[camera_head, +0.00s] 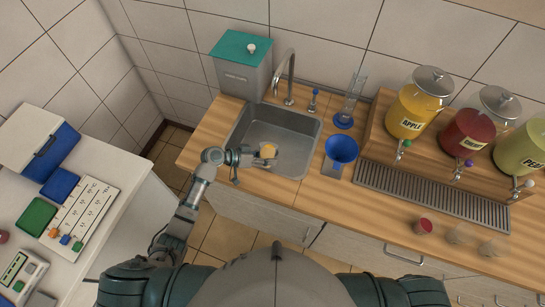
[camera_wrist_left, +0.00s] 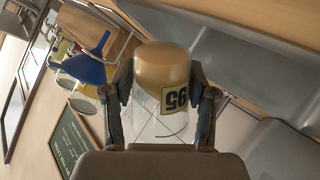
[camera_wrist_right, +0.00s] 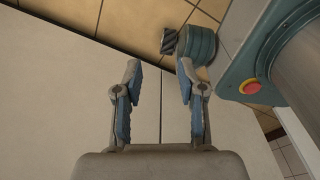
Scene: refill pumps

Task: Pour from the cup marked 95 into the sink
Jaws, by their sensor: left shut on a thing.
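In the head view my left gripper (camera_head: 256,158) holds the cup (camera_head: 268,151) over the left front part of the sink (camera_head: 290,160). The cup looks tilted; I cannot tell whether liquid is leaving it. My right gripper (camera_wrist_right: 157,95) is open and empty in the right wrist view, over a pale surface.
A blue funnel (camera_head: 341,150) stands right of the sink, with a glass cylinder (camera_head: 352,100) behind. The faucet (camera_head: 289,80) rises at the sink's back. Juice dispensers (camera_head: 416,105) stand at right above a drip grate (camera_head: 430,195). Several cups, one red (camera_head: 424,226), sit on the front counter.

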